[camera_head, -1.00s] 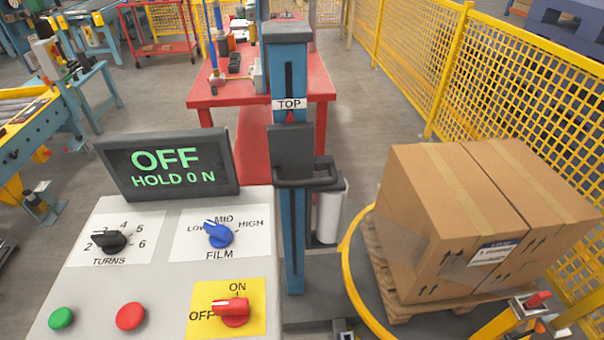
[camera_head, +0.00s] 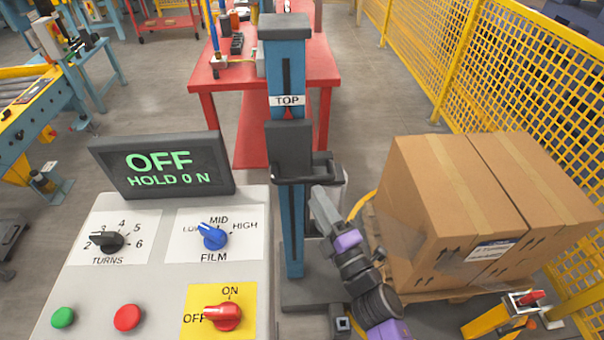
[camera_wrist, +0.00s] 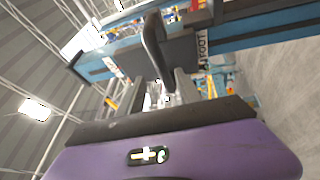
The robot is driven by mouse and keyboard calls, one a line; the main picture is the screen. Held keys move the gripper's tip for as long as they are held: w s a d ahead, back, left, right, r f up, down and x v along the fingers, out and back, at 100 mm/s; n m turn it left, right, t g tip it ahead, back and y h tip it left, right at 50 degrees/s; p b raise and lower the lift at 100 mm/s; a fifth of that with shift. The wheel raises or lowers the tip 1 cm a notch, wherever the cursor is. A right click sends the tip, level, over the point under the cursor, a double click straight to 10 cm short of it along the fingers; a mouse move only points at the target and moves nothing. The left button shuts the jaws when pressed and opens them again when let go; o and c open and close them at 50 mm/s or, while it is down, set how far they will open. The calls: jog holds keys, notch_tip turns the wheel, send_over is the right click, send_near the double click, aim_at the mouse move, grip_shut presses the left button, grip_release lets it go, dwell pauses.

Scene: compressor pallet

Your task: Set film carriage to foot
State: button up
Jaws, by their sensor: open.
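The film carriage (camera_head: 289,147) is a dark block with a looped handle (camera_head: 318,170) on its right side. The mast's foot (camera_head: 312,292) is a dark base plate on the floor. My gripper (camera_head: 322,200) is open and empty, just below and beside the handle. In the wrist view the carriage (camera_wrist: 196,38) and the handle's dark bar (camera_wrist: 153,45) lie ahead of the open fingers (camera_wrist: 160,92). I cannot tell whether the bar is between them.
A control panel (camera_head: 150,285) with knobs and buttons stands at the left; its screen (camera_head: 160,165) reads OFF, HOLD 0 N. Wrapped-pallet cartons (camera_head: 440,215) stand close at the right of my arm. A red table (camera_head: 235,75) is behind the mast, and yellow fencing (camera_head: 500,70) runs along the right.

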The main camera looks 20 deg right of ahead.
aim_at(302, 180)
jog(key=shift+n, duration=0.8)
jog(key=shift+w+a+r, duration=0.15)
jog(key=shift+w+a, duration=0.05)
jog(key=shift+w, duration=1.05)
jog(key=shift+w+a+r, duration=0.15)
jog(key=shift+w+a, duration=0.05)
jog(key=shift+w, duration=1)
jog(key=shift+w+a+r, duration=0.15)
jog(key=shift+w+a, duration=0.05)
jog(key=shift+w, duration=1.05)
grip_shut()
